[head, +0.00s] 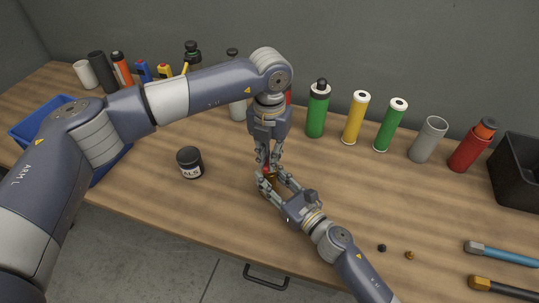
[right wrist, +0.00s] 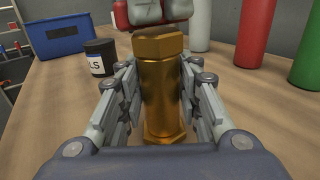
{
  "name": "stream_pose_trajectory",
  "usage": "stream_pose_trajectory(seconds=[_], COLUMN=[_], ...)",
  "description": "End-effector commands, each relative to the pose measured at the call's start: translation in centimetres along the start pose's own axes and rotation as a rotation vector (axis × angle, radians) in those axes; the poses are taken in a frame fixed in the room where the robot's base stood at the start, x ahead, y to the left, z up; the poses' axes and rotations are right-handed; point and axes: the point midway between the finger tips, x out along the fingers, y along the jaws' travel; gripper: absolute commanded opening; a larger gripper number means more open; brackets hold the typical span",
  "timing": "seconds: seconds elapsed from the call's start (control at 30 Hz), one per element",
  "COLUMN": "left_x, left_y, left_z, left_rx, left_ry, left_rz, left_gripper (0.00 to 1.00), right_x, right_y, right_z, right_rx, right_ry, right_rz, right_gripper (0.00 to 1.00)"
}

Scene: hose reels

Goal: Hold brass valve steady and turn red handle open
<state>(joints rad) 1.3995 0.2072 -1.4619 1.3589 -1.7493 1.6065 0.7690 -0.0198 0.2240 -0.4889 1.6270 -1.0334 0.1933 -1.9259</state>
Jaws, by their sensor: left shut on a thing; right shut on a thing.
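The brass valve (right wrist: 162,90) stands upright on the table in the right wrist view, a gold body with hexagonal ends. In the head view only a small part of it shows between the grippers. My right gripper (head: 270,181) reaches in low and is shut on the valve body, one finger on each side. My left gripper (head: 267,164) points down from above and is shut on the red handle at the valve's top. Its fingertips also show at the top of the right wrist view (right wrist: 158,13). The handle is mostly hidden by the fingers, so its angle cannot be told.
A black labelled jar (head: 190,163) stands left of the valve, and a blue bin (head: 28,128) is at the far left. Green, yellow, grey and red cylinders line the back right. A black bin (head: 520,170) and two tools lie at right.

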Motion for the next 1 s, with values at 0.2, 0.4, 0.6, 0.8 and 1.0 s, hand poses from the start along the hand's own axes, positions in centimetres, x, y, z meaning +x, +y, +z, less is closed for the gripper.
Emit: stream_pose_trajectory(seconds=[0.2,0.4,0.6,0.8,1.0], left_x=[-0.13,-0.14,-0.14,-0.14,-0.09], left_y=[0.08,0.1,0.11,0.13,0.09], left_z=[0.13,0.14,0.15,0.17,0.11], left_rx=[-0.083,-0.113,-0.119,-0.119,-0.117], left_ry=[-0.004,-0.004,-0.005,-0.005,-0.003], left_rz=[0.001,0.001,0.001,0.001,0.001], left_gripper=[0.0,0.0,0.0,0.0,0.32], right_x=[-0.05,-0.06,-0.06,-0.07,-0.07], right_y=[0.09,0.1,0.1,0.11,0.1], right_z=[-0.14,-0.15,-0.16,-0.17,-0.17], right_rx=[0.0,0.0,0.0,0.0,0.0], right_ry=[0.003,0.003,0.003,0.003,0.003], right_rz=[0.002,0.002,0.002,0.002,0.002], right_gripper=[0.0,0.0,0.0,0.0,0.0])
